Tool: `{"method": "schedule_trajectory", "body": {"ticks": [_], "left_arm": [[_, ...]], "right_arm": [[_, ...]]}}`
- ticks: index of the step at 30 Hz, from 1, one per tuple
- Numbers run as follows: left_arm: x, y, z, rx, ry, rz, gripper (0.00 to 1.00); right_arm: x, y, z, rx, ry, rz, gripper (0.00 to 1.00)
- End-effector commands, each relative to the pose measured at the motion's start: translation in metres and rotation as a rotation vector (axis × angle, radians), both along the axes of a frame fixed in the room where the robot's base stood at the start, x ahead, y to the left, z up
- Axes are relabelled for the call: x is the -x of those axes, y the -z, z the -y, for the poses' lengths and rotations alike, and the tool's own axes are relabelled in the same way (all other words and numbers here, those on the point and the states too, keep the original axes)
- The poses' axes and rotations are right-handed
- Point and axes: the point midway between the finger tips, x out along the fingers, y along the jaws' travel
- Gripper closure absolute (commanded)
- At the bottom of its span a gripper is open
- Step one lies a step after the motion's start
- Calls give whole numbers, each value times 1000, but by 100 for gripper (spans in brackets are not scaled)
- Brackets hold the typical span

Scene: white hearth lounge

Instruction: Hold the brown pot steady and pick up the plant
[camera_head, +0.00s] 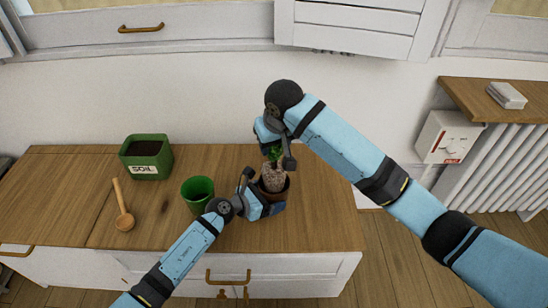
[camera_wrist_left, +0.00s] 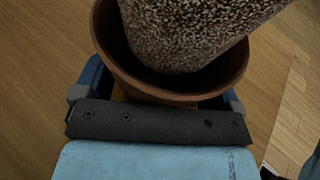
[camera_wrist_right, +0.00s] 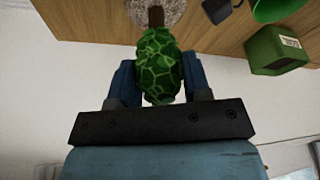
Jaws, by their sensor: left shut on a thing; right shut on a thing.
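The brown pot (camera_head: 286,191) stands on the wooden cabinet top, right of the green pot. My left gripper (camera_head: 266,201) is shut on the brown pot from the front left; the pot's rim (camera_wrist_left: 160,95) fills the space between its fingers in the left wrist view. The plant (camera_head: 274,174) has green leaves and a speckled root ball. The root ball (camera_wrist_left: 190,35) is tilted and its lower end is inside the pot's rim. My right gripper (camera_head: 279,150) is above, shut on the plant's green leaves (camera_wrist_right: 160,68).
An empty green pot (camera_head: 197,189) stands just left of my left gripper. The cabinet top (camera_head: 325,215) is clear to the right. A radiator (camera_head: 500,170) is at the far right.

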Motion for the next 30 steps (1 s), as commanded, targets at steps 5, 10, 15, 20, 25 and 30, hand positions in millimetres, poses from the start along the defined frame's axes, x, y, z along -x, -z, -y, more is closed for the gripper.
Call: {"method": "schedule_trajectory", "body": {"ticks": [5,10,15,20,25,30], "left_arm": [[0,0,0,0,0,0,24],[0,0,0,0,0,0,24],[0,0,0,0,0,0,24],[0,0,0,0,0,0,0],[1,0,-1,0,0,0,0],[10,-4,-16,-3,0,1,0]], "right_arm": [[0,-29,-1,-3,-2,2,100],[0,-38,-1,-1,-1,2,100],[0,-38,-1,-1,-1,1,100],[0,-38,-1,-1,-1,1,100],[0,-38,-1,-1,-1,1,100],[0,-38,0,-1,0,1,100]]}}
